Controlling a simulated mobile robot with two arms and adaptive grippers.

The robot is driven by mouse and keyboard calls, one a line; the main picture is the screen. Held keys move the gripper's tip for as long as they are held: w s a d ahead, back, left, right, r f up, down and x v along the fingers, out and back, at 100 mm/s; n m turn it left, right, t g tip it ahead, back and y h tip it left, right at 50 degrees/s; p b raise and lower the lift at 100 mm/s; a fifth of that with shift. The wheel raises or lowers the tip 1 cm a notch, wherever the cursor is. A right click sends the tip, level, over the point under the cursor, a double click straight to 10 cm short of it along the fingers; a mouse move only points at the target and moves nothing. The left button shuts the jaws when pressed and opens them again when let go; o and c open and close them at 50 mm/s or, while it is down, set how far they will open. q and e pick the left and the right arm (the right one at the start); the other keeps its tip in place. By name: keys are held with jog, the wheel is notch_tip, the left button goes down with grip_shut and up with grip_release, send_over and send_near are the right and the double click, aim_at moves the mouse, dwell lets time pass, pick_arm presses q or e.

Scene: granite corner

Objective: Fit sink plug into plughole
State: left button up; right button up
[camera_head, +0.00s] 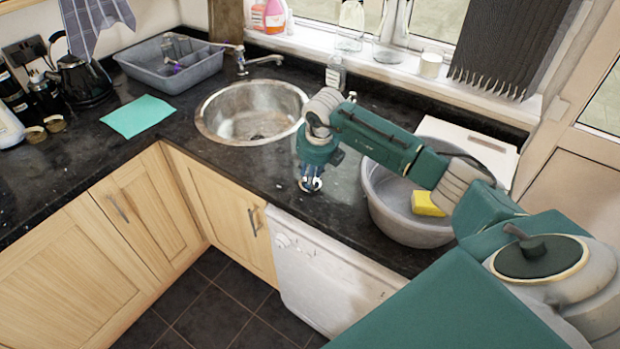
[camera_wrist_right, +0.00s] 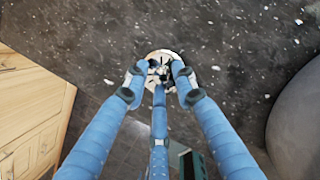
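The sink plug (camera_head: 311,186) is a small round metallic disc at the front of the dark counter, right of the sink. It also shows in the right wrist view (camera_wrist_right: 165,56). My right gripper (camera_head: 311,178) points down over it. In the right wrist view its blue fingers (camera_wrist_right: 160,73) come together around the middle of the plug. I cannot tell whether they grip it, or whether the plug touches the counter. The round steel sink (camera_head: 215,118) is left of the gripper, with the plughole (camera_head: 257,137) open at its bottom. My left gripper is out of view.
A grey basin (camera_head: 392,215) with a yellow sponge (camera_head: 427,204) stands right of my right gripper, under my arm. The tap (camera_head: 262,60) rises behind the sink. A grey dish tub (camera_head: 170,65) and a turquoise cloth (camera_head: 137,116) lie left. Counter between plug and sink is clear.

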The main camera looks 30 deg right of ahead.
jog(key=shift+f, duration=0.2)
grip_shut()
jog(key=shift+w+r, duration=0.1)
jog(key=shift+r+b, duration=0.35)
jog(key=shift+r, duration=0.2)
pick_arm(q)
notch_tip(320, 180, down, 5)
jog(key=b, duration=0.4)
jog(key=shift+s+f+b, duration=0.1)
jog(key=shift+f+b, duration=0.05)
jog(key=shift+b, duration=0.25)
pick_arm(e)
notch_tip(320, 180, up, 19)
jog(key=shift+f, duration=0.1)
